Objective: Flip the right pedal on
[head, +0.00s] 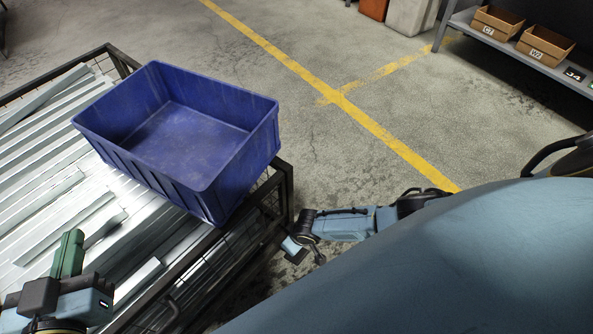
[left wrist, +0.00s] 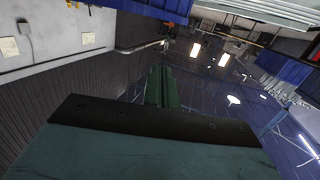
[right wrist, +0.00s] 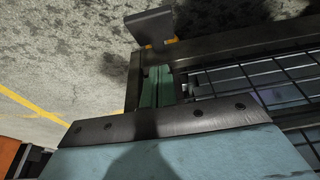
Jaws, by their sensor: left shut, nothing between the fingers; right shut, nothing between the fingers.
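A flat grey plate (right wrist: 150,27) with a bit of orange at its base shows in the right wrist view, beside the corner of a dark metal frame; it looks like the pedal. My right gripper's green fingers (right wrist: 157,86) are shut and empty, pointing toward that plate, with a gap in the picture between them. In the head view my right gripper (head: 293,247) is low beside the cage's near right corner, its fingers hard to make out. My left gripper (head: 68,253) is shut and empty above the metal brackets; its green fingers also show in the left wrist view (left wrist: 162,87).
A mesh-sided cage (head: 285,178) holds galvanized brackets (head: 52,185) and an empty blue bin (head: 245,150). The concrete floor right of it is open, with yellow lines (head: 340,98). A shelf (head: 530,60) with cardboard boxes stands at upper right.

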